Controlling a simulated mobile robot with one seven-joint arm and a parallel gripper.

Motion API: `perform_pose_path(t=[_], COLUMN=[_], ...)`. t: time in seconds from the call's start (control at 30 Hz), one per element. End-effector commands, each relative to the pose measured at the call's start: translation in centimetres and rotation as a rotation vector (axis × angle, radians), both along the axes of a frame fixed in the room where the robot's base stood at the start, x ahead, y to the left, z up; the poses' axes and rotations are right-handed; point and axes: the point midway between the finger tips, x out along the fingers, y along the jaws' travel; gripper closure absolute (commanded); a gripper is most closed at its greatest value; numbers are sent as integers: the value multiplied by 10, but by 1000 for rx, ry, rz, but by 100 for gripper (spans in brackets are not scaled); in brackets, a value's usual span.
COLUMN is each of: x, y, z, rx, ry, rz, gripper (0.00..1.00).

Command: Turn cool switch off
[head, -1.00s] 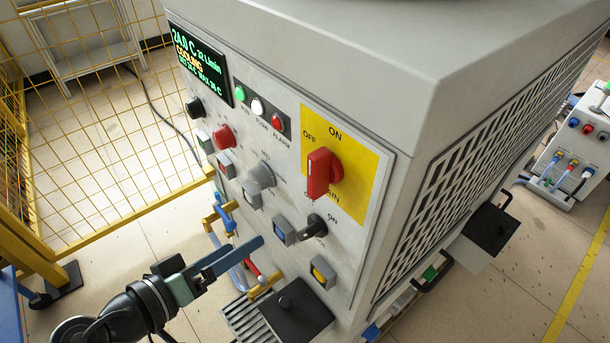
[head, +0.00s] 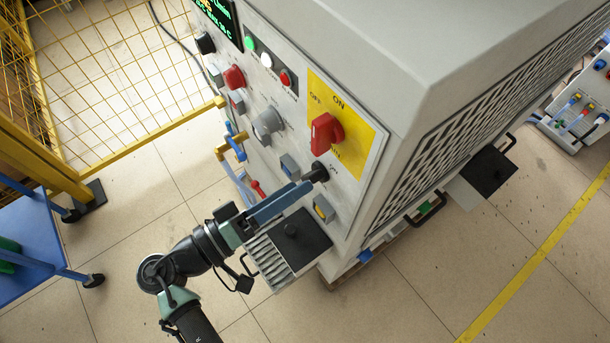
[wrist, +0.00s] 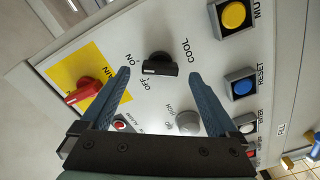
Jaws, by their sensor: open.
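The cool switch is a black rotary knob on the machine's front panel, marked COOL, ON and OFF in the wrist view (wrist: 160,66). Its bar handle lies across that picture, with a pale mark near its left end. In the head view the knob (head: 317,172) sits below the red main switch, close to my fingertips. My gripper (wrist: 160,75) is open, with one blue finger on each side of the knob and visible gaps between. In the head view my gripper (head: 306,188) reaches up from the lower left, its tips partly overlapping the knob.
The red main switch (head: 326,133) on its yellow plate is close by. Blue (head: 290,166) and yellow (head: 323,208) push buttons and a grey knob (head: 267,124) surround the cool switch. A yellow mesh fence (head: 100,90) stands left.

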Motion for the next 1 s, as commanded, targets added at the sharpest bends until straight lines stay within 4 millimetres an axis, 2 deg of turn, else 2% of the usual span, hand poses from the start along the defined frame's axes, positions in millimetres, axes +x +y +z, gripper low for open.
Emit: perform_pose_path(t=[0.1, 0.23, 0.6, 1.0], x=[10, 17, 20, 20], y=[-15, -24, -28, -27], z=[0, 0, 0, 0], rx=[0, 0, 1, 1], ry=[0, 0, 1, 1], rz=[-2, -1, 1, 1], gripper=[5, 5, 7, 79])
